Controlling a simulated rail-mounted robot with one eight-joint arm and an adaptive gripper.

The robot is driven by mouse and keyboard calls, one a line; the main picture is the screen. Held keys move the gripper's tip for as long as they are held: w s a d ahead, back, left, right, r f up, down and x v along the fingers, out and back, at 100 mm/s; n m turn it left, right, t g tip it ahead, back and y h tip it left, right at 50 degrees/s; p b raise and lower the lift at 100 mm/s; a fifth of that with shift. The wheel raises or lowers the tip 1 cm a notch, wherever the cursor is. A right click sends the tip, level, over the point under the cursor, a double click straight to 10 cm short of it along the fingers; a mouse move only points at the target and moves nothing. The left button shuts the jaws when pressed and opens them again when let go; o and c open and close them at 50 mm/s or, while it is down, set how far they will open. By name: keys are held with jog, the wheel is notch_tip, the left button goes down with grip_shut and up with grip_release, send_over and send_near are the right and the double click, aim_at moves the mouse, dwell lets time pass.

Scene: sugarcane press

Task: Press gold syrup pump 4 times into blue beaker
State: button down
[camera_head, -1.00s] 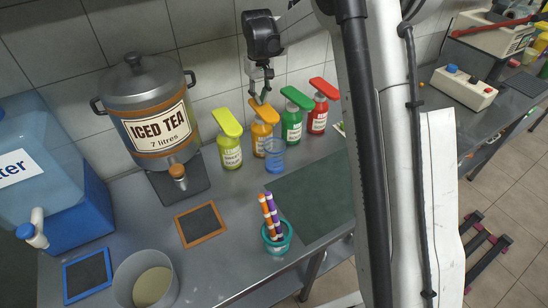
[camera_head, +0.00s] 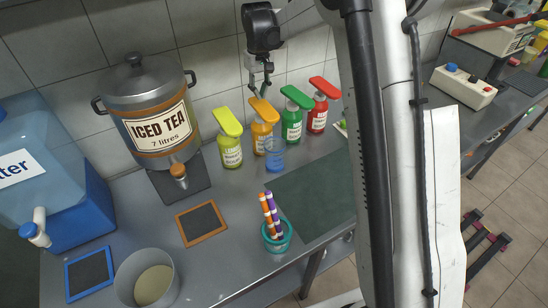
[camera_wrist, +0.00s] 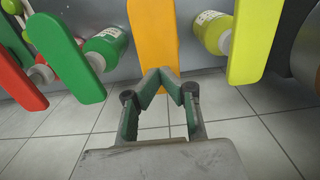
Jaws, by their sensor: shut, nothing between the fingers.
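The gold syrup bottle (camera_head: 260,137) stands upright in the pump row, with its flat gold pump lever (camera_head: 263,110) on top. The blue beaker (camera_head: 274,160) is a small translucent cup directly in front of that bottle, under the lever's front end. My gripper (camera_head: 262,95) is shut and empty, pointing down at the back end of the gold lever. In the wrist view my gripper's fingertips (camera_wrist: 160,76) meet in front of the gold lever (camera_wrist: 153,38). I cannot tell whether they touch it. The beaker is not visible in the wrist view.
A yellow-green pump bottle (camera_head: 230,150) stands left of the gold one; green (camera_head: 292,122) and red (camera_head: 318,115) pump bottles stand right. An iced tea urn (camera_head: 152,112) is farther left. A teal cup of markers (camera_head: 277,240) stands in front. The tiled wall is close behind.

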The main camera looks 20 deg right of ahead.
aim_at(261, 104)
jog(key=shift+f, duration=0.2)
jog(key=shift+f+b, duration=1.9)
jog(key=shift+f, duration=0.5)
jog(key=shift+r, duration=0.15)
jog(key=shift+r+p, duration=1.15)
jog(key=shift+r, duration=1.3)
jog(key=shift+f, duration=0.15)
